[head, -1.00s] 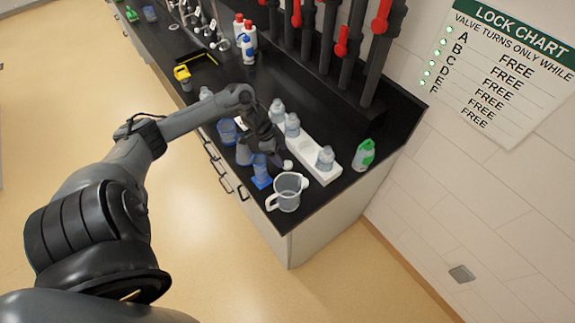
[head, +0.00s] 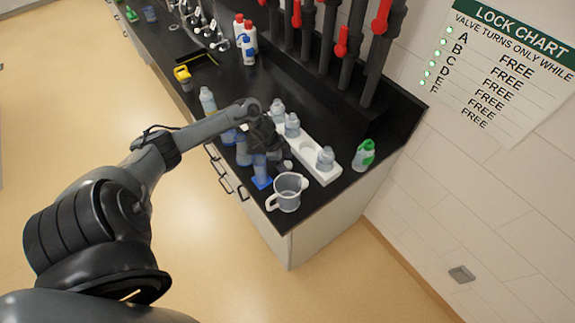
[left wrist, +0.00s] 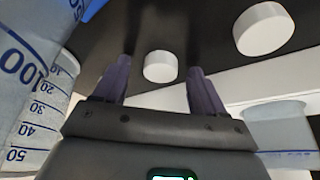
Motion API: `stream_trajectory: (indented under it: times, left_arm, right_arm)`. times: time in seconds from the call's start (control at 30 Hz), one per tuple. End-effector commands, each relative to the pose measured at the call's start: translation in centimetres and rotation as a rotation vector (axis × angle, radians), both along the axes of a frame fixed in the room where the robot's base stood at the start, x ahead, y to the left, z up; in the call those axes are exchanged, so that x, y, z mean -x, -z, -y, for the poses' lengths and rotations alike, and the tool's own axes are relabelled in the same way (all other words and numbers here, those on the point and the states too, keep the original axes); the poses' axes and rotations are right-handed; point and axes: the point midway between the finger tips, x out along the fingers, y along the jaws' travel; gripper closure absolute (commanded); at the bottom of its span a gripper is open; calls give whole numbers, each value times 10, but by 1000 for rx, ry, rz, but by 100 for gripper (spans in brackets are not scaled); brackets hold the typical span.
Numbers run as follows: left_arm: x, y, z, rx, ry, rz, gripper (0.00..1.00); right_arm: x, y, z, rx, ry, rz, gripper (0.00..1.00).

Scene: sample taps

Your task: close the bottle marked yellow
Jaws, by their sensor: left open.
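My left gripper (head: 274,158) is low over the front of the black counter, between the white rack and the blue-based cylinder. In the left wrist view its two fingers (left wrist: 160,70) are open and apart. A small white cap (left wrist: 160,66) shows between and beyond the fingertips, not gripped. A second white cap (left wrist: 263,28) lies to its right. In the head view one white cap (head: 288,164) shows beside the gripper. Clear bottles (head: 277,107), (head: 291,124) and (head: 325,158) stand in the rack. I cannot make out a yellow mark on any bottle.
The white rack (head: 308,150) has an empty hole between bottles. A clear jug (head: 287,192) stands at the front corner. The blue-based graduated cylinder (head: 261,170) is close to the gripper. A green-white bottle (head: 363,155) stands right; a clear bottle (head: 207,99) stands left.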

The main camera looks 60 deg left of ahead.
Motion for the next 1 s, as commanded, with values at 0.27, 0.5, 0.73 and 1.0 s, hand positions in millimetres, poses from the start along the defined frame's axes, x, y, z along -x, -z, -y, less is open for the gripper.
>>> stream_trajectory:
  times: [0.27, 0.5, 0.73, 1.0]
  left_arm:
    - [0, 0, 0, 0, 0, 0, 40]
    - [0, 0, 0, 0, 0, 0, 77]
    - [0, -1, 0, 0, 0, 0, 87]
    - [0, -12, -1, -2, 2, 3, 87]
  right_arm:
    - [0, 0, 0, 0, 0, 0, 100]
    - [0, 0, 1, 4, -3, 0, 100]
    - [0, 0, 2, 10, -6, -1, 100]
    - [0, -1, 2, 8, -6, -1, 100]
